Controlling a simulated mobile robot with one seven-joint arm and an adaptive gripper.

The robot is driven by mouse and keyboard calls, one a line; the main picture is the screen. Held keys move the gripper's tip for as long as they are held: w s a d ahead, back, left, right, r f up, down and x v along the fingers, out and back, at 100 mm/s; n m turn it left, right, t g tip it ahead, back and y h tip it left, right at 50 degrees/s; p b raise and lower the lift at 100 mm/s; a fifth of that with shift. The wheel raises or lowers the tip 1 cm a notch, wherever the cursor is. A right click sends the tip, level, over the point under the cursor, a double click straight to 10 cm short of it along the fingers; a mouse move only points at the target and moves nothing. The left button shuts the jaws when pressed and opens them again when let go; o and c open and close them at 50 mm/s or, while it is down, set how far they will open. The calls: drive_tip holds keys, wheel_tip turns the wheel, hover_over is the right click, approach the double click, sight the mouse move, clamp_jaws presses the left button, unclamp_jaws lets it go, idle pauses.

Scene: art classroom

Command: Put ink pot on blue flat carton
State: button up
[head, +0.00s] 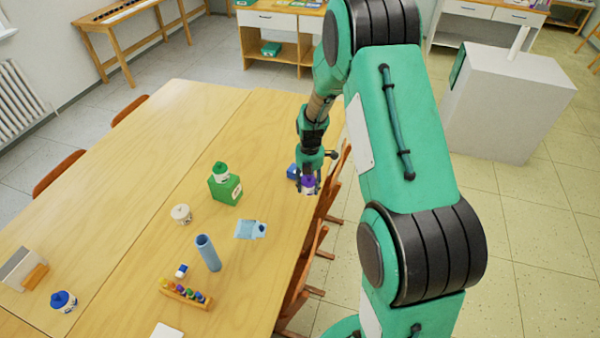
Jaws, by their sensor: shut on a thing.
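My gripper (309,188) is at the right edge of the wooden table, pointing down. It is shut on a small pot with a purple top (308,181), which seems to be the ink pot. The fingers hide part of it, and I cannot tell whether its base touches the table. A light blue flat carton (245,229) lies on the table to the lower left of my gripper, with a small darker blue patch at its right end. A small dark blue object (292,172) is just left of my gripper.
A green box (225,190) with a green-capped bottle (221,171) on it, a whitish jar (181,214), a blue cylinder (208,253) and a rack of small coloured bottles (186,294) stand on the table (150,150). Chairs (310,255) line its right edge.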

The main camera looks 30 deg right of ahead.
drive_tip(key=shift+w, duration=0.2)
drive_tip(key=w+d, duration=0.1)
drive_tip(key=w, duration=0.3)
drive_tip(key=w+d+f+b, duration=0.1)
drive_tip(key=w, duration=0.4)
drive_tip(key=w+d+b, duration=0.1)
drive_tip(key=w+d, duration=0.1)
drive_tip(key=w, duration=0.3)
drive_tip(key=shift+w+f, duration=0.15)
drive_tip(key=shift+w+d, duration=0.1)
drive_tip(key=shift+w, duration=0.1)
drive_tip(key=shift+w+f, duration=0.2)
drive_tip(key=shift+f, duration=0.05)
drive_tip(key=shift+f+b, duration=0.65)
drive_tip(key=shift+f, duration=0.9)
drive_tip(key=shift+f, duration=0.15)
drive_tip(key=o, duration=1.4)
